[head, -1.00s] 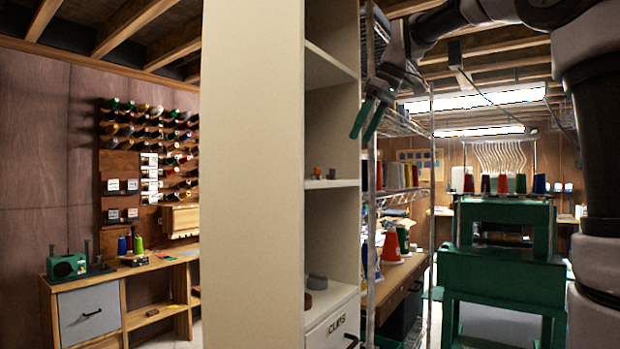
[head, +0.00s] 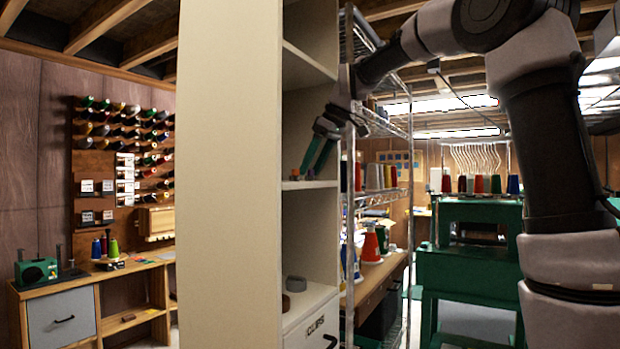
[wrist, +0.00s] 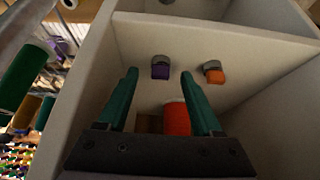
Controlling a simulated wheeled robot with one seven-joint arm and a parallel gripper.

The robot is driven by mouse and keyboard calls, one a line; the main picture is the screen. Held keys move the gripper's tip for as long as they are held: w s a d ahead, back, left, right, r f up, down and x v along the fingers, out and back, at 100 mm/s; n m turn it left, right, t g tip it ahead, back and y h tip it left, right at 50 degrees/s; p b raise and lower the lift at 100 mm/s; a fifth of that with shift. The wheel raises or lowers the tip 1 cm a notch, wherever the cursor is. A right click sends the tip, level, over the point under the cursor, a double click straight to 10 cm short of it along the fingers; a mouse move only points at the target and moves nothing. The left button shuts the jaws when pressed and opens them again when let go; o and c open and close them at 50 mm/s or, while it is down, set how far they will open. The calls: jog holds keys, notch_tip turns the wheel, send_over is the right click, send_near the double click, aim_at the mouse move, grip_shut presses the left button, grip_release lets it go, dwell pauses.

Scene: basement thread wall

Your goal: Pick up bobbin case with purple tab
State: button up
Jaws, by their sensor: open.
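The bobbin case with the purple tab (wrist: 160,69) is a small grey piece with a purple front, lying on the pale shelf. In the wrist view it sits just beyond and between my fingertips, apart from both. In the head view my gripper (head: 315,156) reaches down into the shelf bay, just above the shelf board.
The white cabinet's side panel (head: 230,180) stands left of the bay. A wire rack (head: 349,200) with thread cones stands close on the right. A red object (wrist: 177,118) shows between my fingers in the wrist view. Grey and brown pieces (head: 296,284) lie on a lower shelf.

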aim_at(312, 176)
grip_shut()
dwell(0.4)
jog(key=shift+s+r, duration=0.15)
jog(key=shift+r, duration=0.3)
notch_tip(312, 176, up, 6)
jog(key=shift+f, duration=0.1)
jog(key=s, duration=1.9)
jog(key=shift+s, duration=0.3)
